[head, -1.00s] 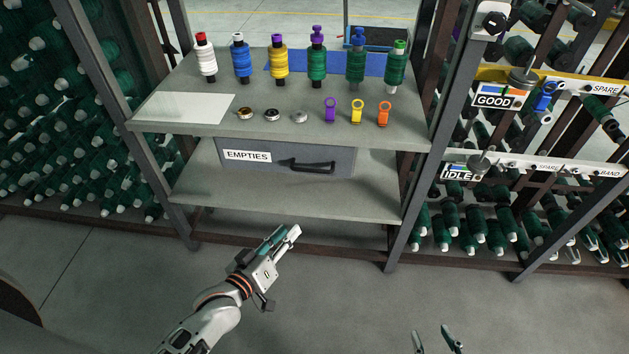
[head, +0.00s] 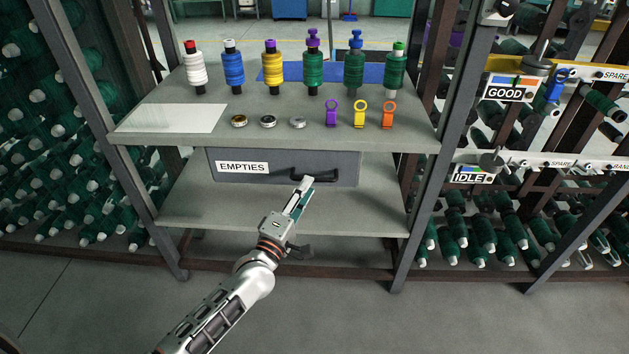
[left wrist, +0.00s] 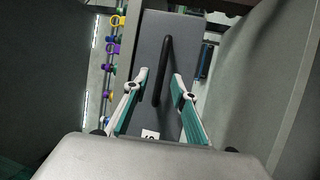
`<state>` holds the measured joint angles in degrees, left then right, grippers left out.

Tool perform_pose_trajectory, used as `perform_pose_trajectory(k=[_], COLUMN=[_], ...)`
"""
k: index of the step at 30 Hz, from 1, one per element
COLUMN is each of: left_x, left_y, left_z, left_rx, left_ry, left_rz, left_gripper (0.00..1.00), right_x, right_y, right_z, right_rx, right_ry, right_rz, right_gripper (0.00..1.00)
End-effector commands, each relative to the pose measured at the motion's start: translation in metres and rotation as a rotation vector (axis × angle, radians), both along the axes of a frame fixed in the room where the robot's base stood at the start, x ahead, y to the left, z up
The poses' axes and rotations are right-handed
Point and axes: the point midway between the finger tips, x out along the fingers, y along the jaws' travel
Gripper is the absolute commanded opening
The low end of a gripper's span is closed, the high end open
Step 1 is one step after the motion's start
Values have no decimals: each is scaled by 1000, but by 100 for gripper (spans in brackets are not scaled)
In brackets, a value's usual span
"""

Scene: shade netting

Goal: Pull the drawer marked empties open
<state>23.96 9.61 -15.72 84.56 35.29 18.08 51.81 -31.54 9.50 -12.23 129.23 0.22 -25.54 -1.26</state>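The grey drawer (head: 281,163) with the white EMPTIES label (head: 242,168) sits shut under the upper shelf. Its black bar handle (head: 316,176) is on the right half of the front. My left gripper (head: 306,187) is at the handle in the head view. In the left wrist view the left gripper (left wrist: 160,84) is open, with its two fingers on either side of the lower part of the handle (left wrist: 163,70); a gap shows on both sides. The drawer front (left wrist: 182,40) fills the space behind it. My right gripper is not visible in either current view.
The upper shelf (head: 285,140) holds several colored bobbins, small rings and clips, and a white sheet. The lower shelf (head: 350,212) below the drawer is bare. Grey posts (head: 423,170) frame it, with racks of green bobbins on both sides.

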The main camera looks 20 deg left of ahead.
Motion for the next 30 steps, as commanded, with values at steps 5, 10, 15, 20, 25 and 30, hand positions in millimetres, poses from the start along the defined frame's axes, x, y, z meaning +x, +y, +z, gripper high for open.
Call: perform_pose_trajectory(k=[5,10,15,20,25,30], left_x=[26,40,44,44,44,43], left_y=[-3,-5,-5,-5,-5,-6], left_z=[1,4,6,6,6,6], left_rx=[0,2,2,2,2,2], left_ry=[3,4,3,2,3,2], left_rz=[0,-1,0,-1,0,-1], left_gripper=[26,26,26,26,0,0], right_x=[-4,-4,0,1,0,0], right_y=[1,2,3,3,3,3], right_z=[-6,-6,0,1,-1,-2], right_rx=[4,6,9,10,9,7], right_ry=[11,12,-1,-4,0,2], right_rz=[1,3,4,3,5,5], right_gripper=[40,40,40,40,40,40])
